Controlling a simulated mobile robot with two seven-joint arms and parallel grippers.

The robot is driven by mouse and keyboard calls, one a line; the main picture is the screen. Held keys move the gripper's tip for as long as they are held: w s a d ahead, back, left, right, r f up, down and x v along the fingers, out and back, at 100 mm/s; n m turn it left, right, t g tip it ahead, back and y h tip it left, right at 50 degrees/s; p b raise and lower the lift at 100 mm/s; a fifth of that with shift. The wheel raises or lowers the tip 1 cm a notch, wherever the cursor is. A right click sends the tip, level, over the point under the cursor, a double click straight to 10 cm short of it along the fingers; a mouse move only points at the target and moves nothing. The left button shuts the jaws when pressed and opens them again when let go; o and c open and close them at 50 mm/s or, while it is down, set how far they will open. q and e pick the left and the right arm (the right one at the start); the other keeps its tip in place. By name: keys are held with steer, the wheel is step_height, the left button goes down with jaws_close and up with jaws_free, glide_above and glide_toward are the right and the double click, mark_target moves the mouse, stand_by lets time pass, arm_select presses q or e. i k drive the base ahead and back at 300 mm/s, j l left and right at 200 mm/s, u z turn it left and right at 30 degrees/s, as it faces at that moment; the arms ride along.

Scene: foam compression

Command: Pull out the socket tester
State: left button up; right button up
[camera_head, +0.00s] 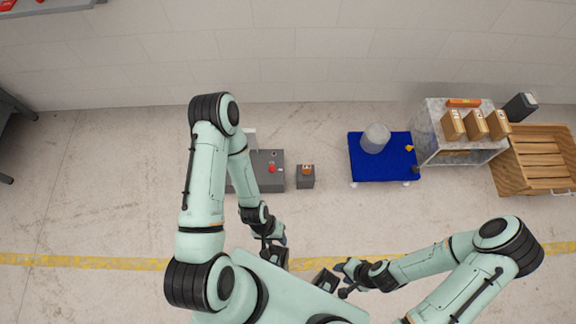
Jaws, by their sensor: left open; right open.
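A small orange item (307,169), perhaps the socket tester, sits on top of a small dark grey box (306,182). At this size I cannot tell how it is seated. My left gripper (275,256) is open and empty below and left of that box in the picture, apart from it. My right gripper (327,281) is open and empty lower down, close to my body and apart from the box.
A grey console (268,178) with a red button stands left of the small box, partly hidden by my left arm. A blue cart (382,172) carries a grey cylinder (375,138). A grey stand (430,125) with cartons and a wooden crate (538,160) are at right. Floor between is clear.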

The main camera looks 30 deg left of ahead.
mark_target(307, 168)
steer(key=i+l+u, duration=0.1)
steer(key=u, duration=0.3)
steer(key=i+l+u, duration=0.1)
steer(key=u, duration=0.25)
steer(key=l+u, duration=0.1)
steer(key=u, duration=0.3)
steer(key=i+l+u, duration=0.1)
steer(key=u, duration=0.3)
steer(key=i+l+u, duration=0.1)
steer(key=l+u, duration=0.25)
steer(key=i+l+u, duration=0.1)
steer(key=u, duration=0.25)
steer(key=l+u, duration=0.3)
steer(key=l, duration=0.1)
